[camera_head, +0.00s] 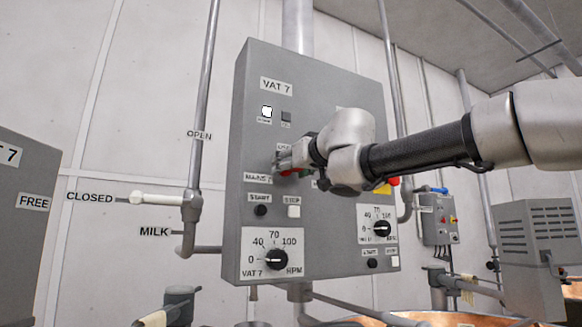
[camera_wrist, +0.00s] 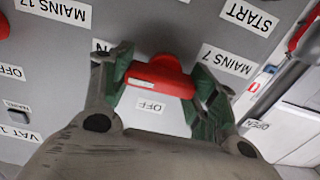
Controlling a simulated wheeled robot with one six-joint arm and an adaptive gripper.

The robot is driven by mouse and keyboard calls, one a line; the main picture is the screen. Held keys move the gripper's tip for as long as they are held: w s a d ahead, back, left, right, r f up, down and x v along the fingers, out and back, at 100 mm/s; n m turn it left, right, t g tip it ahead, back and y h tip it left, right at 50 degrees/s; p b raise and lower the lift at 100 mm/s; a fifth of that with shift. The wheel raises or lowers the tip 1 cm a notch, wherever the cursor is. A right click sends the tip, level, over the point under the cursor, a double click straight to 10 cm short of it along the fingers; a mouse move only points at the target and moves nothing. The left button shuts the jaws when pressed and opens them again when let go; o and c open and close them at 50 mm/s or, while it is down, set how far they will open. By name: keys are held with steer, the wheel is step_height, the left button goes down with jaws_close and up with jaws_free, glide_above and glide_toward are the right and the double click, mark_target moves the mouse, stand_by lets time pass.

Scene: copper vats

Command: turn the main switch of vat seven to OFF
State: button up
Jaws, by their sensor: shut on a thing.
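The grey panel marked VAT 7 (camera_head: 318,110) stands ahead on the wall. My gripper (camera_head: 289,160) reaches it from the right, beside the label MAINS 7 (camera_head: 258,179). In the wrist view, which shows the panel upside down, my gripper (camera_wrist: 160,86) has its green fingers on both ends of a red switch handle (camera_wrist: 160,76), shut on it. The handle lies nearly level across the picture. An OFF label (camera_wrist: 151,106) is on the panel's upper side of it. A label ending in N is half hidden by the left finger. I cannot tell which mark the handle points to.
A white lit lamp (camera_head: 267,112) is above the switch. START (camera_head: 261,210) and STOP (camera_head: 293,211) buttons and an RPM dial (camera_head: 276,259) are below. The label MAINS 17 (camera_wrist: 55,9) marks a second switch, hidden by my arm in the head view. A white valve lever (camera_head: 155,199) is left.

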steer(key=shift+n, duration=0.3)
steer(key=n, duration=0.3)
steer(key=shift+a+n, duration=0.1)
steer(key=shift+n, duration=0.3)
steer(key=n, duration=0.4)
steer(key=shift+s+a+r+n, duration=0.1)
steer(key=shift+n, duration=0.2)
steer(key=n, duration=0.4)
steer(key=shift+a, duration=0.1)
steer(key=n, duration=0.4)
steer(key=shift+a+n, duration=0.1)
steer(key=shift+n, duration=0.2)
steer(key=o, duration=1)
steer(key=shift+s, duration=0.1)
